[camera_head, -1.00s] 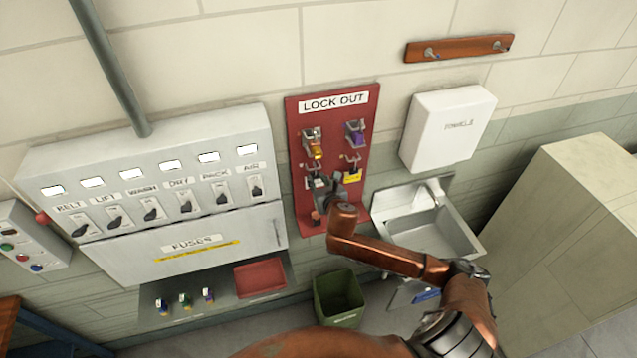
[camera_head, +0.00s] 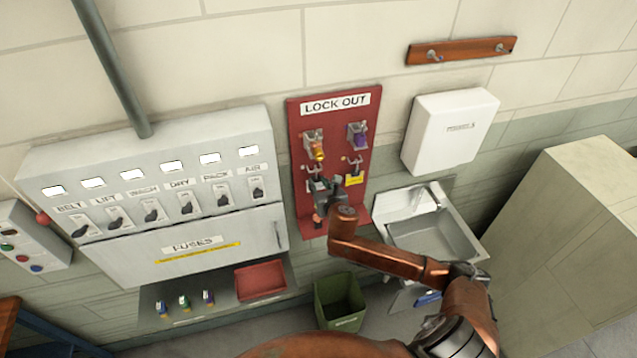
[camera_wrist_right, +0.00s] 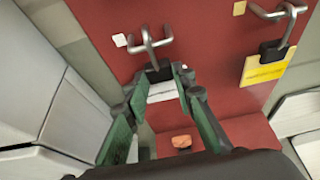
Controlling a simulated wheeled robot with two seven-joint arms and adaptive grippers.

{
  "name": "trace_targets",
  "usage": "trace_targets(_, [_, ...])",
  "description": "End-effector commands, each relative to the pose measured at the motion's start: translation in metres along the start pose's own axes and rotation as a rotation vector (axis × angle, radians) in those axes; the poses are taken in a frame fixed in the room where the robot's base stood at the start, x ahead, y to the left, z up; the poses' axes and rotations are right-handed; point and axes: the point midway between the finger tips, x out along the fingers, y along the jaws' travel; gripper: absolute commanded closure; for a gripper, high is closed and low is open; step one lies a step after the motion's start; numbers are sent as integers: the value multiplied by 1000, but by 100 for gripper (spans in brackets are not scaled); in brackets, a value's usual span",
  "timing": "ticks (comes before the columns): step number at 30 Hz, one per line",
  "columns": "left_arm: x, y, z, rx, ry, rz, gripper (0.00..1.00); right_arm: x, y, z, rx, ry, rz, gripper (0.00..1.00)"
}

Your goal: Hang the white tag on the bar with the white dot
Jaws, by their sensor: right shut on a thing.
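The white tag (camera_wrist_right: 163,92) with its black top is between the green fingers of my right gripper (camera_wrist_right: 161,78), which is shut on it. In the head view my right gripper (camera_head: 324,185) is at the lower left of the board and hides most of the tag. My left gripper is not in view.
A yellow tag (camera_wrist_right: 265,65) hangs on the neighbouring bar (camera_wrist_right: 284,22), right of my gripper. A sink (camera_head: 435,235) and a white fuse cabinet (camera_head: 190,255) flank the board.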

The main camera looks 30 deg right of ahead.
Motion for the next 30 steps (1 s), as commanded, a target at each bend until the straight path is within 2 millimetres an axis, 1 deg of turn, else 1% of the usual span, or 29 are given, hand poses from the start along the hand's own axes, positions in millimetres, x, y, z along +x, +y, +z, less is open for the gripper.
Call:
trace_targets(6, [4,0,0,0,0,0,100,3,0,-8,0,0,0,100])
trace_targets(14, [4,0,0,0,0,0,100,4,0,-8,0,-1,0,100])
trace_targets(15, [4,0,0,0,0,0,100,4,0,-8,0,-1,0,74])
trace_targets(23, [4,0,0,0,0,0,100,4,0,-8,0,-1,0,57])
trace_targets(29, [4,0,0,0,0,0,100,4,0,-8,0,0,0,56])
trace_targets(30, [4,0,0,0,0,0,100,4,0,-8,0,0,0,53])
